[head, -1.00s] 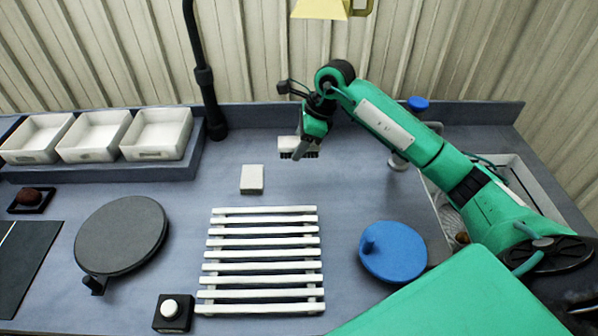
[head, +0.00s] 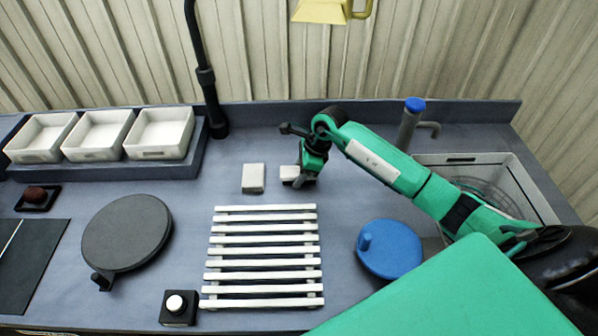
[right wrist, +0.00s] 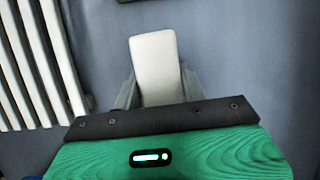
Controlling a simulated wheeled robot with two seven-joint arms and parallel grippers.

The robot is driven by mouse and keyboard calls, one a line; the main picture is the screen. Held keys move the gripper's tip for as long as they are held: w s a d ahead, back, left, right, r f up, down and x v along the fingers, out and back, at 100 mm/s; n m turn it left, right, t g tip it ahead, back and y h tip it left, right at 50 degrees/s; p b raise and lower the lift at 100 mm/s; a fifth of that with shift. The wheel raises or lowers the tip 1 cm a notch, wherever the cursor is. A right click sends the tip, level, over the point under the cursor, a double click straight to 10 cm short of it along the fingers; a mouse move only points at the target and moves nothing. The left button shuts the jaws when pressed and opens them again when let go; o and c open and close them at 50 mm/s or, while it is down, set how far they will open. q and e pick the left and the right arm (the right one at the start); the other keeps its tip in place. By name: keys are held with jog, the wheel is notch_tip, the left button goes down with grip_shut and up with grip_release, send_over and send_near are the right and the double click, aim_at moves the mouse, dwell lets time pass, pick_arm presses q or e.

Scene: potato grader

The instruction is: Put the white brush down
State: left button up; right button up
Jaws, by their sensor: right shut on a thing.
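The white brush (head: 290,173) is at the back of the table's middle, just right of a white block (head: 253,178). My right gripper (head: 302,180) is shut on the brush and has it low at the tabletop. I cannot tell whether the brush touches the table. In the right wrist view the brush (right wrist: 154,62) shows its plain white top between the two fingers (right wrist: 157,92). Its bristles are hidden now. My left gripper is not in view.
A white slatted rack (head: 262,241) lies in front of the brush. A blue disc with a knob (head: 390,250) is to the right, a sink (head: 530,190) and blue-topped tap (head: 408,122) behind it. Three white trays (head: 160,130) stand at back left.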

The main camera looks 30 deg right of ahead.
jog(key=shift+f, duration=0.15)
jog(key=o, duration=0.9)
jog(key=shift+o, duration=0.2)
jog(key=shift+r, duration=0.25)
jog(key=shift+d+r, duration=0.2)
jog(key=shift+r, duration=0.1)
jog(key=b+v, duration=0.3)
jog(key=v, duration=0.8)
jog(key=shift+s+r, duration=0.1)
jog(key=shift+r, duration=0.1)
